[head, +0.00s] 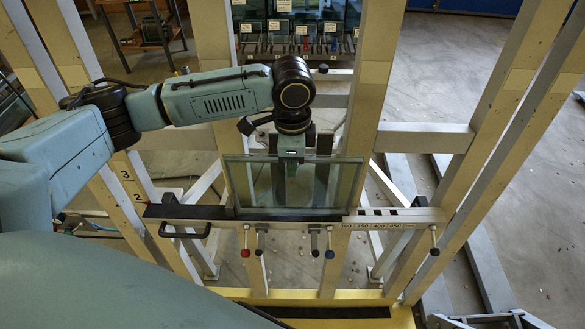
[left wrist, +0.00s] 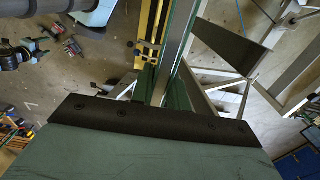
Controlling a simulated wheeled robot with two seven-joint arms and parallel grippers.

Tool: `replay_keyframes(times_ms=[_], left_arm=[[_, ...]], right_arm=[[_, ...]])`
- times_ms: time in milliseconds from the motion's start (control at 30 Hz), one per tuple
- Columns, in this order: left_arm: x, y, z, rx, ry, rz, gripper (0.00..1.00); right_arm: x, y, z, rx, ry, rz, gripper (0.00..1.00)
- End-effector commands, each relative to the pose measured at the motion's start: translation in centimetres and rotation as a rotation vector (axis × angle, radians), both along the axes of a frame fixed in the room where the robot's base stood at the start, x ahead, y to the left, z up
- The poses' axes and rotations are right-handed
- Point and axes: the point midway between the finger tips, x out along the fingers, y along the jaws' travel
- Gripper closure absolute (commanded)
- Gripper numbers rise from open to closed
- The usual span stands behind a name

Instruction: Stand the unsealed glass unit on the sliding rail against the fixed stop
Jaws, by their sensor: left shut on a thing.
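The glass unit (head: 346,185) is a clear, framed pane standing roughly upright at the sliding rail (head: 400,217). Its lower edge lies along the rail; I cannot tell whether it bears fully on it. My left gripper (head: 292,168) comes from above and is shut on the pane's upper part. In the left wrist view the pane shows edge-on as a pale strip (left wrist: 181,45) between the dark green fingers (left wrist: 163,88). A dark block (head: 172,208) sits on the rail's left part, apart from the pane; I cannot tell which part is the fixed stop. My right gripper is out of view.
Tall pale uprights (head: 372,75) flank the pane. A black handle (head: 187,232) and several coloured-knob levers (head: 245,250) hang below the rail. A yellow base beam (head: 240,293) crosses the front. A rack of dark panes (head: 297,30) stands behind.

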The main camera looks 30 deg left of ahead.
Motion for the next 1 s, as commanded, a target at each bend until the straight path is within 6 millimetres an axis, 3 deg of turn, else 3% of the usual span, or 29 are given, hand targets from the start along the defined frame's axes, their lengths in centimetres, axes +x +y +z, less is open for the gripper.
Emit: replay_keyframes(times_ms=[533,1000], left_arm=[[4.6,2.4,-0.7,-0.003,-0.006,0.003,1.0],[4.6,3.0,-5.1,-0.003,-0.005,0.001,1.0]], right_arm=[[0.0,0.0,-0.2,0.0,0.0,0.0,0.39],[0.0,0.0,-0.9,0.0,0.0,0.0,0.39]])
